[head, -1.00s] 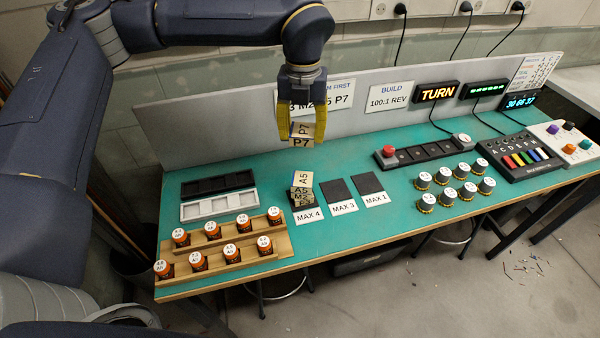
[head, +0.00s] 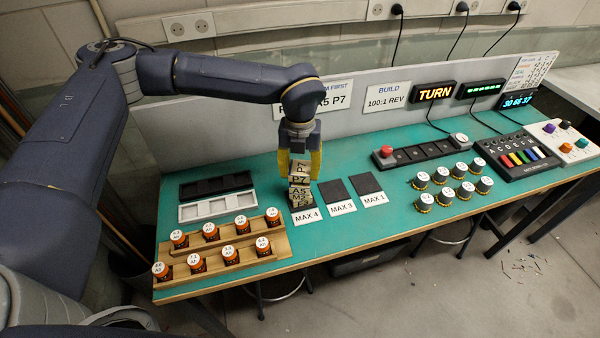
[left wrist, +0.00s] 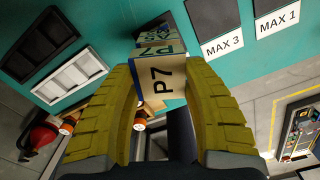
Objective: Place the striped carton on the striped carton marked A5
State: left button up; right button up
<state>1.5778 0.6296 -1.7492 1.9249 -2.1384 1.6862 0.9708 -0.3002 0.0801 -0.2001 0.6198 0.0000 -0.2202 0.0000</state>
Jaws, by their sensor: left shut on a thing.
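My left gripper (head: 300,172) is shut on the striped carton marked P7 (head: 299,180), with one yellow finger on either side. The P7 carton also shows between the fingers in the left wrist view (left wrist: 162,82). In the head view it is directly above the striped carton marked A5 (head: 299,191), and the two look to meet; I cannot tell whether a thin gap is left. The A5 carton tops a short stack, with another marked carton (head: 300,202) under it, behind the MAX 4 card (head: 308,216). My right gripper is out of view.
Dark pads with the MAX 3 (head: 342,209) and MAX 1 (head: 375,200) cards lie right of the stack. A wooden rack (head: 231,259) of orange jars and two trays (head: 216,206) stand to the left. Several capped knobs (head: 443,196) stand on the right. A grey panel (head: 220,130) runs behind.

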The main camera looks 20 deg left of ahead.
aim_at(300, 169)
pick_arm(q)
jog(key=shift+f, duration=0.85)
jog(key=o, duration=1.1)
jog(key=shift+f, duration=0.1)
notch_tip(300, 169, up, 12)
jog(key=shift+r, duration=0.15)
